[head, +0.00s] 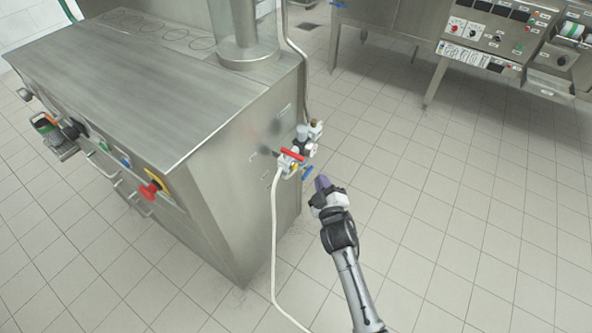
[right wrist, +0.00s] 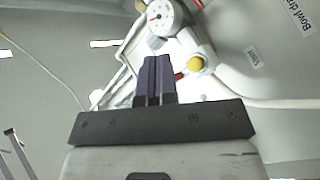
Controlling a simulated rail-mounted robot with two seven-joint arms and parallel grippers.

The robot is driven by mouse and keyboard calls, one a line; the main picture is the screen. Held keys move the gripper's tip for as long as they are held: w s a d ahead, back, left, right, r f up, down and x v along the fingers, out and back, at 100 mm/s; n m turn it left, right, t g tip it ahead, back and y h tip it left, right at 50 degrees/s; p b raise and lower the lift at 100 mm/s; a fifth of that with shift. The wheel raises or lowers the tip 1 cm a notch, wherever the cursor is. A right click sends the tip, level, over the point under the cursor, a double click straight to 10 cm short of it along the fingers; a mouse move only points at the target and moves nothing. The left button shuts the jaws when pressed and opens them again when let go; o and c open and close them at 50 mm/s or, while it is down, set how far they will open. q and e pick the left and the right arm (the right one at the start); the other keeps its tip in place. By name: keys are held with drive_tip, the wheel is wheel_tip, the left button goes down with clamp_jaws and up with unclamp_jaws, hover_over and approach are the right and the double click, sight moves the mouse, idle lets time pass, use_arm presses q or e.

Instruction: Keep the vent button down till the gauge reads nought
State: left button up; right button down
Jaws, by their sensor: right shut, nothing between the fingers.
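A pipe fitting with valves (head: 300,150) sits on the side of the steel machine. In the right wrist view its round white gauge (right wrist: 159,15) is at the top; it has a red needle, but its reading is too small to tell. A yellow round button (right wrist: 195,63) is right of the fingers, near a label reading "Vent" (right wrist: 253,57). My right gripper (head: 322,183) is shut and empty, just right of and below the fitting. Its dark purple fingers (right wrist: 155,76) point towards the fitting, left of the yellow button. I cannot tell whether they touch anything. My left gripper is out of view.
The steel machine (head: 130,85) fills the left. A white hose (head: 273,235) hangs to the floor. A control bench (head: 490,45) stands back right. The tiled floor right is clear.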

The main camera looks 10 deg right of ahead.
sight(295, 167)
drive_tip(key=w+a+b, duration=0.2)
drive_tip(key=w+a, duration=0.1)
drive_tip(key=shift+w+a, duration=0.1)
drive_tip(key=shift+w, duration=0.15)
idle(0.6)
idle(0.7)
idle(0.7)
drive_tip(key=shift+w+a, duration=0.15)
drive_tip(key=shift+w+a, duration=0.15)
idle(0.4)
